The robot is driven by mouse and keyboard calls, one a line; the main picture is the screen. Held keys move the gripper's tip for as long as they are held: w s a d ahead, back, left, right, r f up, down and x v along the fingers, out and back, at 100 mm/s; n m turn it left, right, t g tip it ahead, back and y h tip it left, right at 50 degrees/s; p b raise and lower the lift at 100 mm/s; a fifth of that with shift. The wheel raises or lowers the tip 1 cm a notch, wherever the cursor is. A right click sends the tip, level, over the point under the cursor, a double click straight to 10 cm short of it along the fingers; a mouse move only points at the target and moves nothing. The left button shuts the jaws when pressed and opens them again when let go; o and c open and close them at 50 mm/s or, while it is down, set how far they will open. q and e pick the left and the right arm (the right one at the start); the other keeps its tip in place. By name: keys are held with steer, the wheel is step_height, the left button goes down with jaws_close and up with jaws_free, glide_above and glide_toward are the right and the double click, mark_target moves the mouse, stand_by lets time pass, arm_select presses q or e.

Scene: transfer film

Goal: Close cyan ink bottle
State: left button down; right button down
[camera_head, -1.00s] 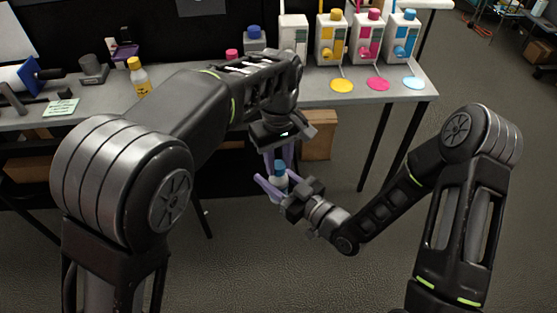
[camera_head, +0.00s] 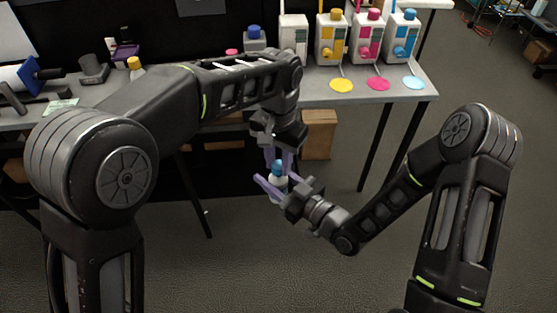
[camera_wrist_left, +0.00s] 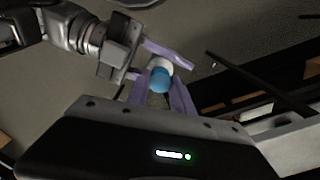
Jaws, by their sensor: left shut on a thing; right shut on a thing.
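The cyan ink bottle (camera_head: 279,181) is a small whitish bottle held in mid-air in front of the table. Its blue cap (camera_head: 277,168) is on top, and the cap faces my left wrist camera (camera_wrist_left: 160,80). My right gripper (camera_head: 272,187) comes in from the lower right with purple fingers shut on the bottle body. My left gripper (camera_head: 279,161) points down from above, its purple fingers shut on the cap. In the left wrist view its fingers (camera_wrist_left: 160,96) flank the cap. Part of the bottle is hidden by fingers.
Ink dispensers stand at the table's back, yellow (camera_head: 332,38), magenta (camera_head: 367,36) and cyan (camera_head: 402,38), with coloured round spots before them. A yellow bottle (camera_head: 136,66) is partly behind my left arm. A cardboard box (camera_head: 319,134) is under the table.

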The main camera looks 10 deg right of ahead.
arm_select(q)
steer(key=c, duration=1)
jaws_free()
steer(key=shift+c, duration=0.2)
steer(key=shift+r, duration=3.75)
steer(key=shift+w+f, duration=0.1)
